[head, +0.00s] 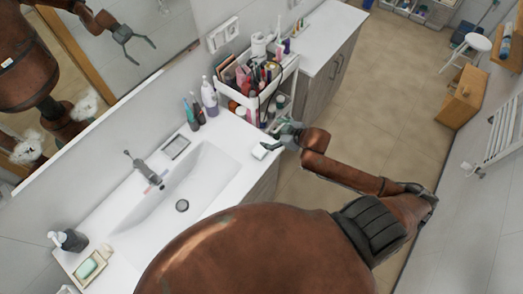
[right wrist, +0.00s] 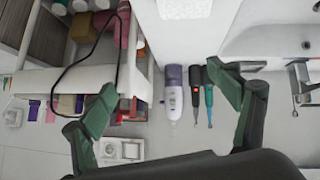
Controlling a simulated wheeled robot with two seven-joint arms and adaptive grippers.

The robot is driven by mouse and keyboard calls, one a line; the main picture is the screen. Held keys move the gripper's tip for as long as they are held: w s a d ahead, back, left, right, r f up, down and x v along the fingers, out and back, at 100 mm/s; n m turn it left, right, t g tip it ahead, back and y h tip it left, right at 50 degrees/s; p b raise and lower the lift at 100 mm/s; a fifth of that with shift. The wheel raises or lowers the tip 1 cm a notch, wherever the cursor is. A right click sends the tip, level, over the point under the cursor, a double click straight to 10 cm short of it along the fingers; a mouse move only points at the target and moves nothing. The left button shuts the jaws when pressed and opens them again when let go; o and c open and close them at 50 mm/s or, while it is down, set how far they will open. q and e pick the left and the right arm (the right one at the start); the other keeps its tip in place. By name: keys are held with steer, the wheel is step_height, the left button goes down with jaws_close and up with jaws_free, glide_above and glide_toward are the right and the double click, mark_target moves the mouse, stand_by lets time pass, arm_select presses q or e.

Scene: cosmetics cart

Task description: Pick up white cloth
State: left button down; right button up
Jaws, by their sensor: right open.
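A small white folded piece, which looks like the white cloth (head: 259,152), lies on the white counter near its front right corner. In the right wrist view a white piece that appears to be the cloth (right wrist: 185,8) is at the top edge, partly cut off. My right gripper (head: 288,132) is beside the counter's corner, just right of the cloth and apart from it. In the right wrist view the fingers of my right gripper (right wrist: 160,85) are spread and empty. My left gripper does not show.
A white cart (head: 284,78) full of cosmetics stands beside the counter, close to my right gripper. A purple-white bottle (head: 209,97) and toothbrushes (head: 191,115) stand by the wall. The sink (head: 180,185) is left of the cloth. A mirror (head: 90,60) shows reflections of my body.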

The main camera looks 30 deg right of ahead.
steer(key=w+a+r+n+t+y+b, duration=0.1)
steer(key=w+a+r+n+t, duration=0.2)
steer(key=r, duration=0.4)
steer(key=w+a+r+n+t+y, duration=0.1)
steer(key=w+r+n+t, duration=0.1)
steer(key=w+r+n, duration=0.4)
steer(key=s+a+r+n+g+y+b, duration=0.1)
steer(key=s+a+n+g+y, duration=0.2)
steer(key=a+n, duration=0.4)
steer(key=s+a+r+n+y+b, duration=0.1)
steer(key=s+a+n+y, duration=0.25)
steer(key=a+n, duration=0.3)
steer(key=n+g+h+b, duration=0.2)
steer(key=n+g+h, duration=0.5)
steer(key=n, duration=0.5)
glide_toward(261, 148)
steer(key=shift+w+a+f+t+h, duration=0.15)
steer(key=shift+a+f+t+h, duration=0.15)
steer(key=shift+f, duration=0.3)
steer(key=shift+w+a+f+t+h, duration=0.1)
steer(key=shift+a+f+t+h, duration=0.1)
steer(key=shift+a+f+h, duration=0.3)
steer(key=p+x, duration=0.1)
steer(key=x, duration=0.6)
steer(key=shift+a+p, duration=0.1)
steer(key=shift+p, duration=0.25)
steer(key=shift+w+f, duration=0.1)
steer(key=shift+f, duration=0.25)
